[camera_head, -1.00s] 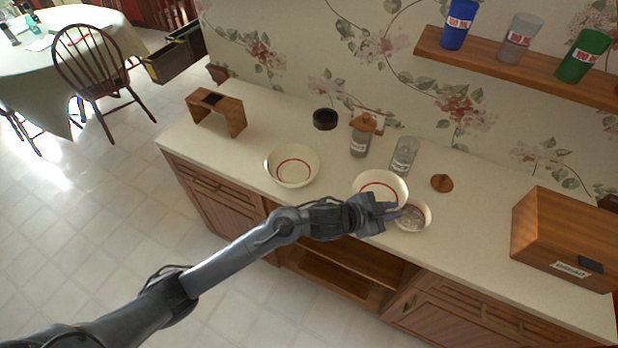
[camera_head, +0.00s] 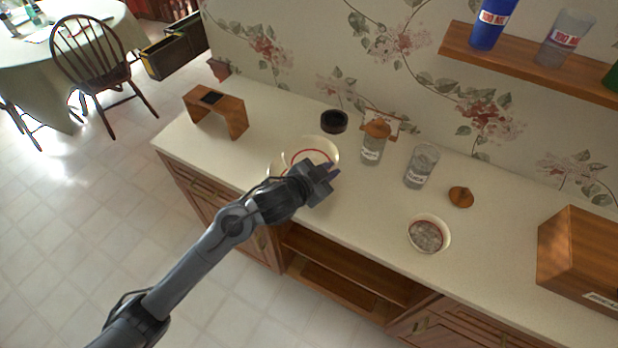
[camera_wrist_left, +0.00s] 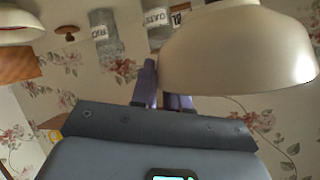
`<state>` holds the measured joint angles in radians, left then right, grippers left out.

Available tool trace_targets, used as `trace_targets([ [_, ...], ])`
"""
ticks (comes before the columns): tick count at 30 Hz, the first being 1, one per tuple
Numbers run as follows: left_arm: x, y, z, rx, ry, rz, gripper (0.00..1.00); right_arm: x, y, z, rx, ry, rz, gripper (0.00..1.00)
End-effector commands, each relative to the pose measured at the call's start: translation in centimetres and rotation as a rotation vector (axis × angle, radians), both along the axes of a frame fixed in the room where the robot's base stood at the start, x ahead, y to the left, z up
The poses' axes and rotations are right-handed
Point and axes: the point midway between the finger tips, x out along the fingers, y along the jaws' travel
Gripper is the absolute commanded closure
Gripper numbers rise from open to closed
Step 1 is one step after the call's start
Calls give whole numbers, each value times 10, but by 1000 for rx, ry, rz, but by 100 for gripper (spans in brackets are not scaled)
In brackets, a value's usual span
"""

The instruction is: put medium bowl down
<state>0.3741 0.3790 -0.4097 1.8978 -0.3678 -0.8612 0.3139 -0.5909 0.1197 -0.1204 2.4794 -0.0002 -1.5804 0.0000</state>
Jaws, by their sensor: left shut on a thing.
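The medium bowl (camera_head: 322,146) is cream with a red ring inside. My left gripper (camera_head: 325,178) is shut on its near rim. The bowl is over the larger cream bowl (camera_head: 273,165), which it and my arm mostly hide. I cannot tell whether the two bowls touch. In the left wrist view the held bowl (camera_wrist_left: 238,50) fills the upper right, beside my purple fingers (camera_wrist_left: 160,90). The small bowl (camera_head: 428,235) stands apart on the counter to the right. My right gripper is not in view.
Behind stand a dark round dish (camera_head: 334,121), a jar with a wooden lid (camera_head: 373,148) and a clear jar (camera_head: 421,167). A wooden lid (camera_head: 461,196) and wooden box (camera_head: 585,255) are right, a wooden stand (camera_head: 215,112) left. The counter between held bowl and small bowl is clear.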

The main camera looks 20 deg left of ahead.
Motion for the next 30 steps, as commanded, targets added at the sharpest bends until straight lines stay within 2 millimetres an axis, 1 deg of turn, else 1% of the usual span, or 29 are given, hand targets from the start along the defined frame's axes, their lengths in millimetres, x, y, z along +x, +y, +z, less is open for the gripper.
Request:
trace_targets([
  [1,3,11,-7,2,2,3,100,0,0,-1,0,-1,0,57],
  [4,9,27,-17,1,1,2,100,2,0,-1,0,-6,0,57],
  [10,16,45,-28,0,-1,0,100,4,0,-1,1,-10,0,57],
  [14,17,48,-30,-1,-2,-1,100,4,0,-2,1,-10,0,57],
  [17,16,48,-37,-2,0,-1,100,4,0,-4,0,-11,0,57],
  [21,16,48,-56,0,2,-1,100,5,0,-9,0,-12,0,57],
  [25,16,48,-68,-1,0,-1,100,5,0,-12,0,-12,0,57],
  [30,17,48,-70,0,-2,-1,100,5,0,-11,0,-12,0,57],
])
